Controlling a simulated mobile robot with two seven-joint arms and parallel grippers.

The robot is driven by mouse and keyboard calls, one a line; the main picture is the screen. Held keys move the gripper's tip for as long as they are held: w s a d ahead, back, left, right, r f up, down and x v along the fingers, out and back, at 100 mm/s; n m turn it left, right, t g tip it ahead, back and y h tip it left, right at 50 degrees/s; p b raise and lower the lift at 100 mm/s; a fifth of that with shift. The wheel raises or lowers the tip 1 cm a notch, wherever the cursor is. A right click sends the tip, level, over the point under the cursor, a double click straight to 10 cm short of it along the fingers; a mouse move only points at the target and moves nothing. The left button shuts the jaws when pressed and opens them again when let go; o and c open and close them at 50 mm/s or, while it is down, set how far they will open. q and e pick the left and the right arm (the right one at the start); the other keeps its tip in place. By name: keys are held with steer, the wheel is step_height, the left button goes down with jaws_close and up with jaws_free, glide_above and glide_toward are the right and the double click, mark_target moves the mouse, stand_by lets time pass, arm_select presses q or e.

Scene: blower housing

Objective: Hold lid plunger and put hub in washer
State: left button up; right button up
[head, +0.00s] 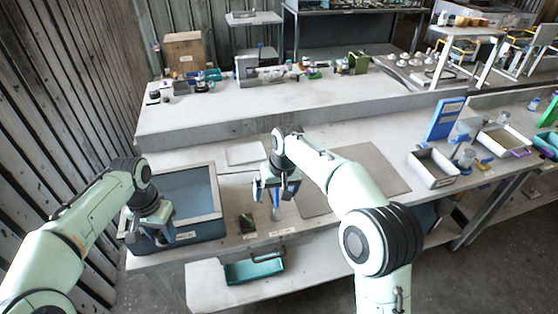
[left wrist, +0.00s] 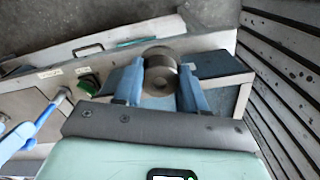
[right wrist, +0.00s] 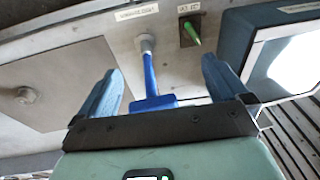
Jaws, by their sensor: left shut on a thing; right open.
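My left gripper (head: 158,238) is shut on the hub, a round grey metal piece (left wrist: 160,70), at the front wall of the washer. The washer is a grey-rimmed box (head: 217,195) with a blue inside, at the left of the bench; its wall also shows in the left wrist view (left wrist: 222,92). My right gripper (head: 276,188) is open, just right of the washer. The plunger, a blue rod with a crossbar and grey foot (right wrist: 150,75), stands between and beyond its fingers, apart from them. I cannot tell whether the hub touches the washer.
A dark pad with a green piece (head: 246,222) lies between washer and plunger. A flat grey plate (head: 355,172) lies right of my right gripper. A green tray (head: 253,268) sits on the lower shelf. White bins (head: 432,168) stand at the right. A raised ledge runs behind.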

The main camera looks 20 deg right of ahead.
mark_target(276, 192)
step_height(276, 192, up, 9)
steer(key=w+d+t+h, duration=0.1)
steer(key=w+d+t, duration=0.1)
steer(key=x, duration=1.1)
steer(key=shift+f, duration=0.35)
steer(key=c, duration=1)
steer(key=shift+f, duration=0.1)
